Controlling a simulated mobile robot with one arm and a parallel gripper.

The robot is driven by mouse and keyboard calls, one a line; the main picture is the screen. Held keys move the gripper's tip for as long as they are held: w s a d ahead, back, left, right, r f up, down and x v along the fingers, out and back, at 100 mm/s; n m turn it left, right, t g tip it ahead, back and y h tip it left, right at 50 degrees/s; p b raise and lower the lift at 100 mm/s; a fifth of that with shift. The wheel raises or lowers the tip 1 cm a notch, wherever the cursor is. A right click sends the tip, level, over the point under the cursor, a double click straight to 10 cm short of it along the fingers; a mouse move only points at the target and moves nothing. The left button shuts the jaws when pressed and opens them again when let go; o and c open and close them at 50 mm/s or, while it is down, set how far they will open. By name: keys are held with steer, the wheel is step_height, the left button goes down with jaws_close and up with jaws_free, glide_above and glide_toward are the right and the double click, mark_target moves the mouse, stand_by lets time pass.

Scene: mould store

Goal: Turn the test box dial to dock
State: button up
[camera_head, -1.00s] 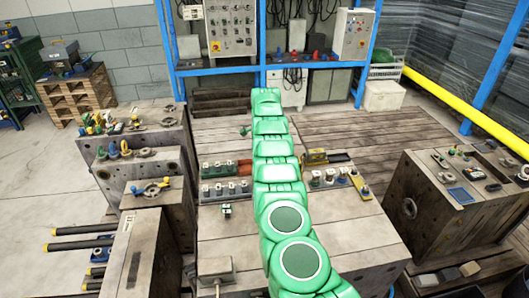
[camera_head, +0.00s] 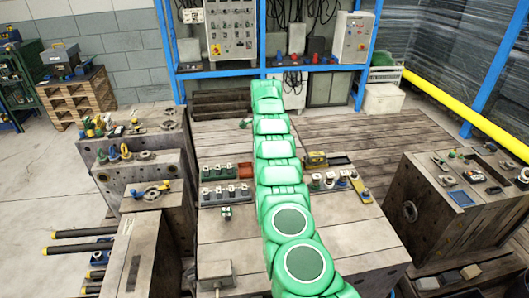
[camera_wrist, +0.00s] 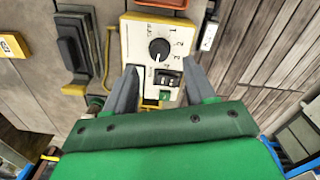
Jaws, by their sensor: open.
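In the wrist view a test box with a pale face and yellow sides (camera_wrist: 133,40) lies beyond my gripper (camera_wrist: 163,92). Its round black dial (camera_wrist: 158,48) has printed marks around it, including numbers on the right; I cannot make out which mark the pointer faces. A dark switch block (camera_wrist: 167,78) and a small green part (camera_wrist: 164,95) sit below the dial. My gripper is open, one finger each side of the box's lower part, with the dial ahead of the tips. I cannot tell whether the fingers touch the box. In the head view my arm hides my gripper.
In the wrist view a dark device (camera_wrist: 72,45) with a yellow cable is left of the box, and an orange-red tray (camera_wrist: 165,3) is above it. In the head view small devices (camera_head: 218,195) crowd the table on both sides of my arm. A blue rack (camera_head: 215,73) stands behind.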

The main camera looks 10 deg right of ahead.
steer(key=shift+r, duration=1.45)
steer(key=shift+r, duration=0.15)
steer(key=s+a+r+n+y, duration=0.1)
steer(key=s+r+n, duration=0.1)
steer(key=s+r, duration=0.4)
steer(key=s+a+r+n, duration=0.15)
steer(key=s+r, duration=0.25)
steer(key=r, duration=0.5)
steer(key=s+r+n, duration=0.2)
steer(key=s+r, duration=0.2)
steer(key=s, duration=0.3)
steer(key=s+r+n, duration=0.3)
steer(key=s+r, duration=0.1)
steer(key=s, duration=0.3)
steer(key=s+r+n+g, duration=0.1)
steer(key=s+r+n, duration=0.15)
steer(key=s, duration=1.85)
steer(key=s+f+n, duration=0.1)
steer(key=s+f, duration=0.2)
steer(key=s, duration=0.8)
steer(key=s+d+f+n+h, duration=0.1)
steer(key=s+f, duration=0.3)
steer(key=s, duration=0.8)
steer(key=shift+s+d+n+g, duration=0.2)
steer(key=shift+d+n+g, duration=0.1)
steer(key=shift+n, duration=0.5)
